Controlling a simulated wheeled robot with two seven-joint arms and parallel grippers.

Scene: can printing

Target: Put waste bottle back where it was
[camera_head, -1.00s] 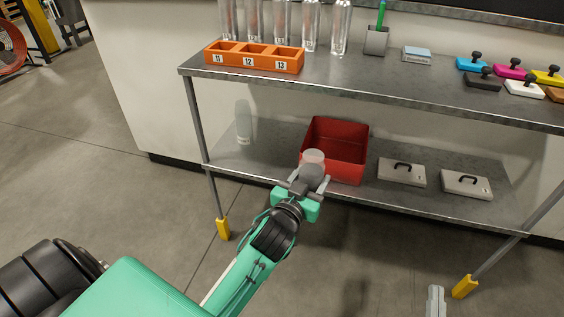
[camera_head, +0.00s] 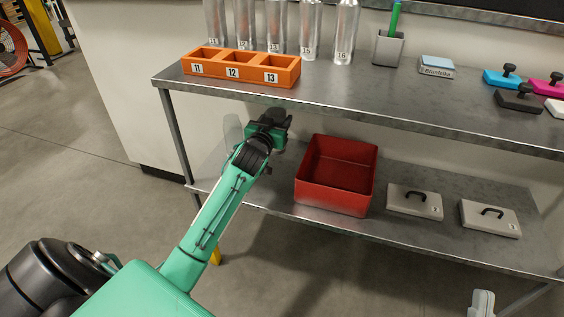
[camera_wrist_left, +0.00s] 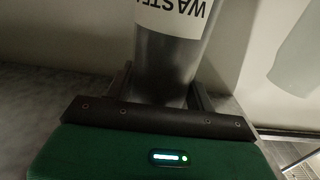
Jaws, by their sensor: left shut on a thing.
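The waste bottle (camera_wrist_left: 168,62) is a grey metallic cylinder with a white label reading "WASTE", upside down in the left wrist view. My left gripper (camera_wrist_left: 163,92) is shut on it, one finger on each side. In the head view my left gripper (camera_head: 272,120) is over the left part of the lower shelf, left of the red bin and below the orange rack; the bottle is hidden there by the gripper. Whether the bottle touches the shelf I cannot tell.
The red bin (camera_head: 335,205) and two grey cases with handles (camera_head: 414,201) are on the lower shelf. The orange rack (camera_head: 240,82) and several metal bottles (camera_head: 344,35) are on the upper shelf (camera_head: 345,95).

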